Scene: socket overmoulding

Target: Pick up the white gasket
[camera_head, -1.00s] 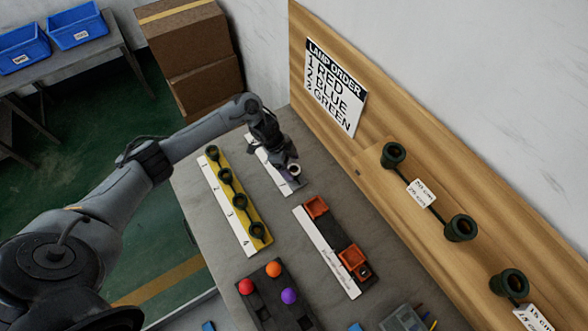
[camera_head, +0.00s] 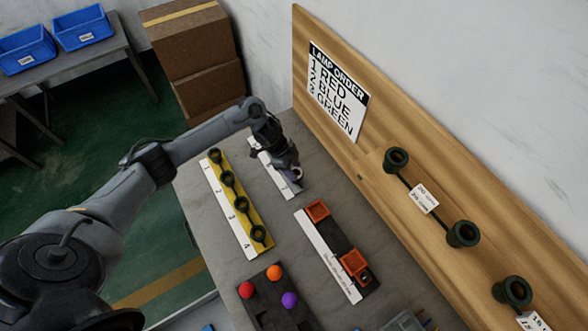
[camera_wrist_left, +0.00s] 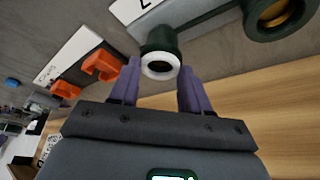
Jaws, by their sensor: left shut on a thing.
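The white gasket (camera_wrist_left: 160,68) shows in the left wrist view as a white ring at the end of a dark green cylindrical piece (camera_wrist_left: 160,42). My left gripper (camera_wrist_left: 160,72) has its purple fingers shut on either side of the ring. I cannot tell how firmly the ring sits on the green piece. My right gripper is not in view.
A yellow strip (camera_head: 233,202) with several dark green sockets lies left of the gripper. A black rack with orange parts (camera_head: 317,210) lies to the right. A rack with red, orange and purple balls (camera_head: 274,300) is nearer. A wooden board (camera_head: 375,150) stands along the wall.

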